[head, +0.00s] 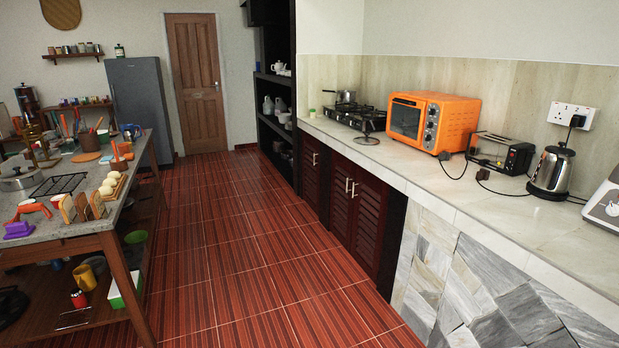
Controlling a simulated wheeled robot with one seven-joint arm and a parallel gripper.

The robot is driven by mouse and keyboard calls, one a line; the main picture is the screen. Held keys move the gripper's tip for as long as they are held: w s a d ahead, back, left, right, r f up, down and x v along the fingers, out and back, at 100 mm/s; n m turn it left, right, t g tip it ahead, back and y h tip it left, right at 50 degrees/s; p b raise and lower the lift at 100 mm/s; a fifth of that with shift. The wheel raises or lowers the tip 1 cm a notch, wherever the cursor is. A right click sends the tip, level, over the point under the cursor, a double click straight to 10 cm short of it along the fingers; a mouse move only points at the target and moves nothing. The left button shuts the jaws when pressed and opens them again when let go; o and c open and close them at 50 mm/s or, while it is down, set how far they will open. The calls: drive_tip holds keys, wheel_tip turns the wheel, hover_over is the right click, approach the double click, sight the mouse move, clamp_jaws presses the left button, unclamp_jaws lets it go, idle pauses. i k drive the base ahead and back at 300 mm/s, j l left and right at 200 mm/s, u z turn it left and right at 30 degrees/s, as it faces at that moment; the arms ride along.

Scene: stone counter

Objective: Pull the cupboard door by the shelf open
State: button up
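The cupboard door nearest the shelf (311,178) is dark red-brown with a small pale handle (315,160) near its upper part. It sits under the counter, right beside the tall black open shelf (264,112), and appears shut. Nearer to me, a pair of louvered cupboard doors (366,222) of the same colour also appears shut, with two upright metal handles side by side (350,188). My gripper is not in the head view.
The red tiled floor (235,260) is clear between the stone counter (470,205) and the cluttered worktable (60,225) on the left. An orange oven (432,118), stove (352,115), toaster (500,152) and kettle (551,172) stand on the counter.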

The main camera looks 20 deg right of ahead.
sight(311, 144)
drive_tip(key=i+z, duration=0.2)
drive_tip(key=i, duration=1.6)
drive_tip(key=i+l, duration=0.1)
drive_tip(key=i, duration=3.05)
drive_tip(key=i+l+u, duration=0.1)
drive_tip(key=i, duration=1.45)
